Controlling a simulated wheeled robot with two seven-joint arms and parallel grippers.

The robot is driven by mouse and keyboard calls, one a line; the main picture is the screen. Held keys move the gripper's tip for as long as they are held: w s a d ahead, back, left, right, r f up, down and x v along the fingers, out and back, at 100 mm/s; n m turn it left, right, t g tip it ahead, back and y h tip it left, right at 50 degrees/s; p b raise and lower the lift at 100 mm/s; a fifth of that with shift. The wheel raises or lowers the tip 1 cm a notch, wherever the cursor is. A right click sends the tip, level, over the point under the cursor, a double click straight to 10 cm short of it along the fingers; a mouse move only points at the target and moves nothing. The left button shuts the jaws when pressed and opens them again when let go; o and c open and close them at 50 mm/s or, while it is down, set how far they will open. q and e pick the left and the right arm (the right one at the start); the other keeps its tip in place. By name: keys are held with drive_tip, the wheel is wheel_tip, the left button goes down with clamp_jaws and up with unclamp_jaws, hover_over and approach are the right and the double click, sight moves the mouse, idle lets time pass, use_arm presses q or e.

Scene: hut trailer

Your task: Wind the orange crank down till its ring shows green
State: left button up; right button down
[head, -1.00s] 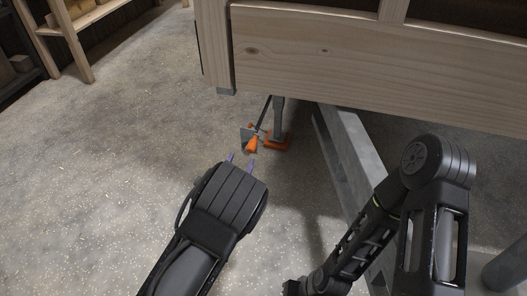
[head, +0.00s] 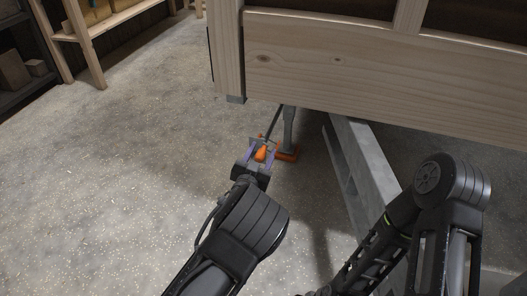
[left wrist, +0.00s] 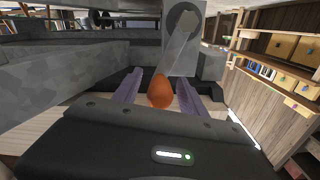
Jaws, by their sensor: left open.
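The orange crank knob (head: 261,153) is at the foot of the trailer's corner, and it also shows in the left wrist view (left wrist: 160,92). A grey crank arm (left wrist: 181,49) runs up from the knob to a grey plate (left wrist: 183,38). A grey jack leg (head: 288,130) with an orange foot (head: 287,153) stands just behind. My left gripper (head: 262,152) is open, its two purple fingers on either side of the knob. I cannot tell whether they touch it. No ring colour can be made out. My right gripper is not clearly in view.
The wooden trailer wall (head: 330,70) overhangs the crank. A grey steel beam (head: 358,155) lies to the right of the jack. Wooden shelving (head: 85,40) stands at the far left. The speckled floor (head: 130,170) on the left is clear.

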use_arm(q)
drive_tip(key=shift+x, duration=1)
drive_tip(key=shift+c, duration=0.3)
clamp_jaws()
idle(0.4)
